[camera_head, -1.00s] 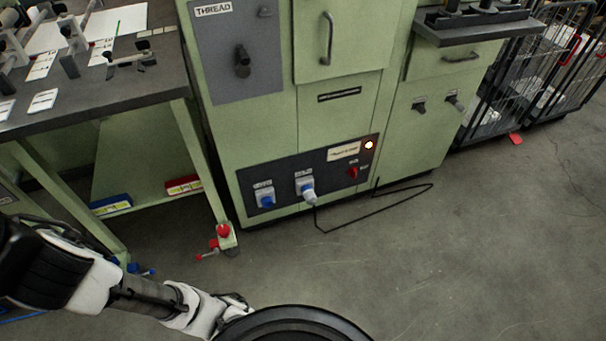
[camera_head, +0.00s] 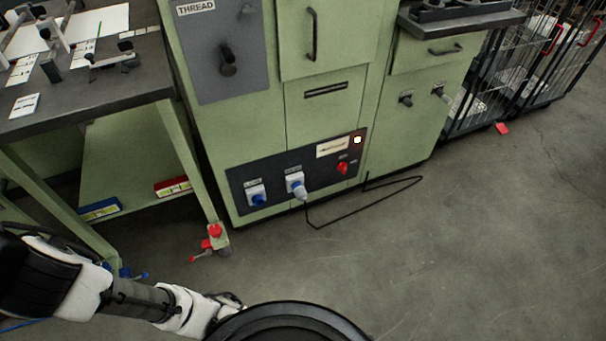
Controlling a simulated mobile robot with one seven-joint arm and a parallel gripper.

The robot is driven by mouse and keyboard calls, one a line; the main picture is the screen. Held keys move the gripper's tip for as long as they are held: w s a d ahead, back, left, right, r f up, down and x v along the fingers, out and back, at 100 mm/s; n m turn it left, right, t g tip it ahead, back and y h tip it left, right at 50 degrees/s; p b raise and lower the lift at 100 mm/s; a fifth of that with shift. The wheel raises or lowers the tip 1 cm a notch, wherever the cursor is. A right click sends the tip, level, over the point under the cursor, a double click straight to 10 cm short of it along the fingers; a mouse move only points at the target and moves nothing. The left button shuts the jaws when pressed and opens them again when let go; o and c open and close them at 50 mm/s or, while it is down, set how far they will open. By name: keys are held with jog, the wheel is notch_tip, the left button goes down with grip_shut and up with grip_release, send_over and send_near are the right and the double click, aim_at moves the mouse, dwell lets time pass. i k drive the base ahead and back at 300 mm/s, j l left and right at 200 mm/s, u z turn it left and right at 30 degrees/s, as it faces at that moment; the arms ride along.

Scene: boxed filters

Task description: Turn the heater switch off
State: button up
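A dark panel (camera_head: 272,184) sits low on the front of the green cabinet. At its right end is a small red switch knob (camera_head: 342,168), with a lit lamp (camera_head: 357,140) above it. A pale label plate (camera_head: 331,147) is left of the lamp; its text is too small to read. Two blue-and-white sockets are further left, one empty (camera_head: 257,196) and one with a plug (camera_head: 299,189) and black cable. My arm reaches in from the lower left. My gripper is at the arm's end, well apart from the panel; its fingers cannot be made out.
A workbench (camera_head: 92,102) with tools stands at the left, its leg ending at a red-marked foot (camera_head: 216,237). The black cable (camera_head: 365,208) loops on the floor before the cabinet. Wire carts (camera_head: 510,85) stand at the right.

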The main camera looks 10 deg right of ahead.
aim_at(342, 167)
jog(key=l+z, duration=0.15)
jog(key=l, duration=0.25)
jog(key=i+l+z, duration=0.15)
jog(key=l, duration=0.2)
jog(key=i+l+z, duration=0.2)
jog(key=l, duration=0.15)
jog(key=l+z, duration=0.15)
jog(key=l, duration=0.2)
jog(key=i+j, duration=0.4)
jog(key=i, duration=0.05)
